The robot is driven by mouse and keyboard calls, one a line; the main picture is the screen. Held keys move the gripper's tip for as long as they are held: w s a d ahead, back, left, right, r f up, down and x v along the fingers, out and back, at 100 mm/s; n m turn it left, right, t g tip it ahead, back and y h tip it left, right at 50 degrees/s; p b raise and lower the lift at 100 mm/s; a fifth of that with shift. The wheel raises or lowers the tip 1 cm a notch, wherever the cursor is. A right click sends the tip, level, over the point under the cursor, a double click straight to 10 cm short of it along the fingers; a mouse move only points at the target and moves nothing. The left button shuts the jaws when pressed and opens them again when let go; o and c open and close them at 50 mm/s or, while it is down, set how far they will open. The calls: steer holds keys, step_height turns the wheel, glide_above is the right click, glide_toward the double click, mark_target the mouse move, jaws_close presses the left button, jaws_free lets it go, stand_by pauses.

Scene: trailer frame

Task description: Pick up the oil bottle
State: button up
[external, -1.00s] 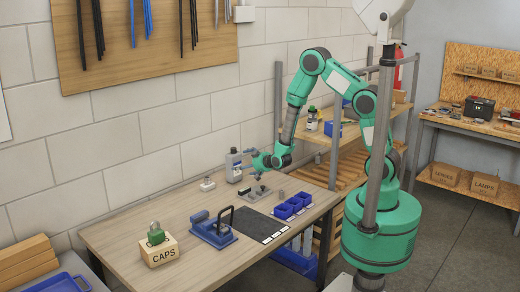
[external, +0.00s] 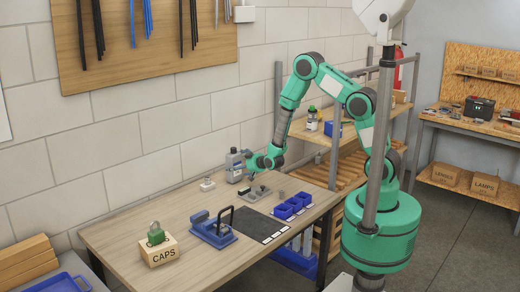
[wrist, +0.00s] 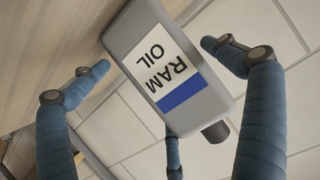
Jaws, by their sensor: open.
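The oil bottle (external: 233,168) is grey with a dark cap and stands upright at the back of the workbench, near the wall. In the wrist view the bottle (wrist: 200,98) appears upside down and tilted, with a white and blue label reading "RAM OIL". My gripper (external: 247,161) is at the bottle's right side, level with its upper half. In the wrist view its blue fingers (wrist: 158,78) are spread around the bottle, with visible gaps at the left and right. I cannot tell whether any finger touches it. The bottle's far side is hidden.
A metal fixture (external: 257,192) sits on the bench just below my gripper. A small white item (external: 207,184) stands left of the bottle. Blue bins (external: 288,208), a dark mat (external: 250,224) and a blue clamp tool (external: 212,230) lie nearer the front.

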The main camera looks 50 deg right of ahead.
mark_target(237, 153)
stand_by(0.5)
steer(key=c, duration=1.7)
steer(key=shift+w+r, duration=0.1)
steer(key=shift+r, duration=0.05)
steer(key=shift+r, duration=0.2)
steer(key=shift+r+p, duration=0.5)
steer(key=shift+r, duration=4.35)
